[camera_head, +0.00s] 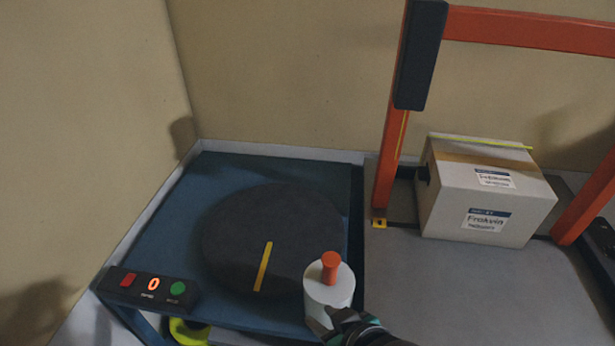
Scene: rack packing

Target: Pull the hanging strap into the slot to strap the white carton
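The white carton (485,200) sits upright on the grey table inside an orange strapping frame, with brown tape and printed labels. A thin yellow-green strap (480,141) runs along the top of its far edge. A thin yellow line (403,133), possibly strap, runs down the frame's left post. A small yellow-and-black marked piece (379,222) is at the foot of that post; I cannot tell whether it is the slot. My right gripper (345,324) is at the bottom centre, beside a white cylinder and away from the carton; its fingers are not clear. My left gripper is out of view.
The white cylinder with an orange knob (330,268) stands at the edge of a dark round turntable (262,225) on a blue table. The grey table (450,290) is clear in front of the carton.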

